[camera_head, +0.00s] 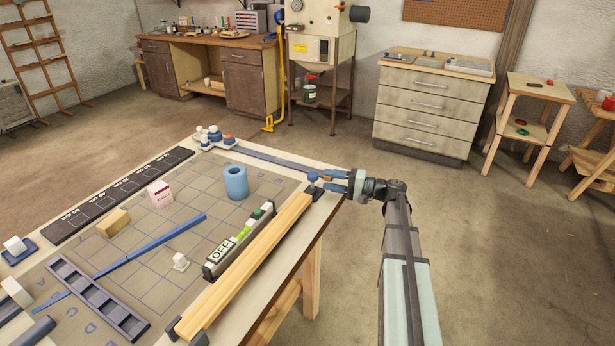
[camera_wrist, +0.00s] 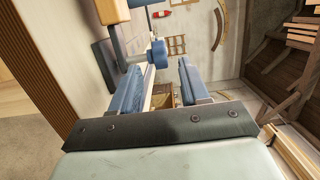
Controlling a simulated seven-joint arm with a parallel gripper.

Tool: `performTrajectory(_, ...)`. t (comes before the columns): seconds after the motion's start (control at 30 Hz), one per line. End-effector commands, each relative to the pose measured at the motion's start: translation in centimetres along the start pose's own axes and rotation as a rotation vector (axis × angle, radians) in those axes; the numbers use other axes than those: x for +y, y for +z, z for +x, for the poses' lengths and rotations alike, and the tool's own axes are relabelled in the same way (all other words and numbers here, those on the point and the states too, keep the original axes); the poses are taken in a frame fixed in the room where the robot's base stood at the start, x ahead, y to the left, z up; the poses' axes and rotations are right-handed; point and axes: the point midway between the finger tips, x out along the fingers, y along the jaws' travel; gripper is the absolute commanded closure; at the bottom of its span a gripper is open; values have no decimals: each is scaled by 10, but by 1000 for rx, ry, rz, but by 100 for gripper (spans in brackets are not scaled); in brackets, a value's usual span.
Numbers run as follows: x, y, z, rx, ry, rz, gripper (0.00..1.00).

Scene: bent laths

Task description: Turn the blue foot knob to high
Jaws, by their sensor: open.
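The blue foot knob (camera_head: 312,177) stands on a small dark foot (camera_head: 313,192) at the far right end of the table, by the end of a wooden lath (camera_head: 245,262). Its setting marks are too small to read. In the wrist view the knob (camera_wrist: 158,53) shows just beyond the fingertips. My gripper (camera_head: 334,181) is at the table's right edge, right of the knob, its blue fingers pointing left toward it. In the wrist view the fingers (camera_wrist: 160,82) are apart, with nothing held between them. The knob looks close to the left finger; contact cannot be told.
A blue cylinder (camera_head: 236,182), a tan block (camera_head: 113,223), a pink and white box (camera_head: 160,194) and a blue strip (camera_head: 150,245) lie on the gridded mat.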

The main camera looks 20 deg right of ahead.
Motion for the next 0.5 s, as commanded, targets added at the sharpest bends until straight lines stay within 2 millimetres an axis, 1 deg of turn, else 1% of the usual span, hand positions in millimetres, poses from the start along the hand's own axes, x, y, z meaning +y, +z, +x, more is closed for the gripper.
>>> performTrajectory(0.03, 0, 0, 11, -3, 0, 0, 55)
performTrajectory(0.3, 0, 0, 55, -2, 0, 1, 55)
performTrajectory(0.5, 0, 0, 76, -1, 1, 1, 55)
